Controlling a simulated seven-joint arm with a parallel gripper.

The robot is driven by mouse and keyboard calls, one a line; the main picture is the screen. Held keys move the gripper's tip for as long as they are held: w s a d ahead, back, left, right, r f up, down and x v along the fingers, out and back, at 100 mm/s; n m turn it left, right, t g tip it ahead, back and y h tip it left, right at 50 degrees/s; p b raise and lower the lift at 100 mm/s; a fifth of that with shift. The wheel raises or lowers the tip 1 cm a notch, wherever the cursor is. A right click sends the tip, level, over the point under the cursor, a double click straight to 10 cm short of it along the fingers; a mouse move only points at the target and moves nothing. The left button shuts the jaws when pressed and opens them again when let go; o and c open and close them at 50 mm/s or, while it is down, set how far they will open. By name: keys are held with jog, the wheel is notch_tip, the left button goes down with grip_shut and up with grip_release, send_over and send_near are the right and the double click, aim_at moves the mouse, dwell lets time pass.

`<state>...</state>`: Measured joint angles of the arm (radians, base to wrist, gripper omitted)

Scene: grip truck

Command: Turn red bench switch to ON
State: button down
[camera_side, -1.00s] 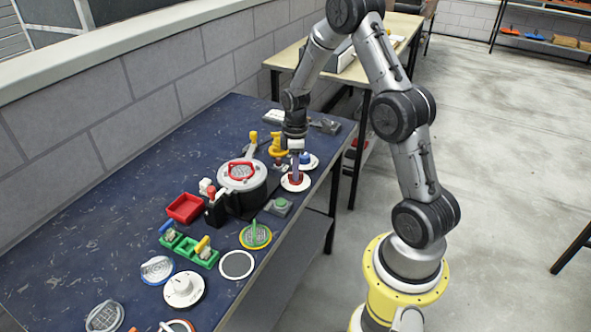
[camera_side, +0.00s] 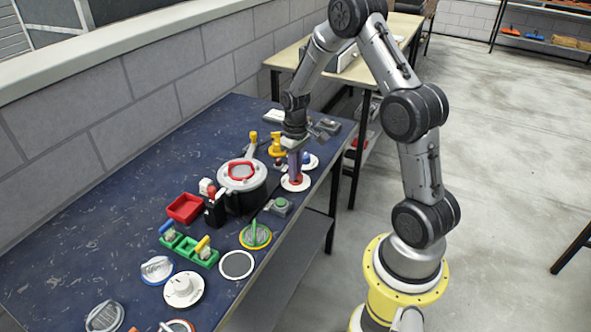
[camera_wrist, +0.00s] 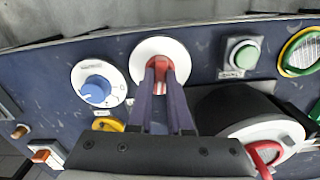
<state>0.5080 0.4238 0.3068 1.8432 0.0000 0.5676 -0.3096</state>
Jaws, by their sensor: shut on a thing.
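The red bench switch (camera_side: 297,181) is a red knob on a round white plate near the bench's right edge. In the wrist view the red knob (camera_wrist: 160,66) sits at the middle of its white plate (camera_wrist: 148,45). My gripper (camera_side: 294,172) points down onto the switch. In the wrist view its two purple fingers (camera_wrist: 163,85) are shut on the red knob, one on each side. The fingers hide part of the knob and plate, and I cannot read any ON or OFF mark.
Close by are a blue knob on a white plate (camera_wrist: 95,89), a green button box (camera_wrist: 243,54) and a black pot with a red-handled lid (camera_side: 242,173). A yellow valve-like part (camera_side: 277,145) stands behind. Several other switches cover the dark blue bench (camera_side: 100,230).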

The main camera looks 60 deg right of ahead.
jog(key=shift+r+m, duration=0.1)
jog(key=shift+m, duration=1.9)
jog(key=c, duration=0.8)
grip_release()
jog(key=shift+c, duration=0.2)
notch_tip(320, 180, up, 14)
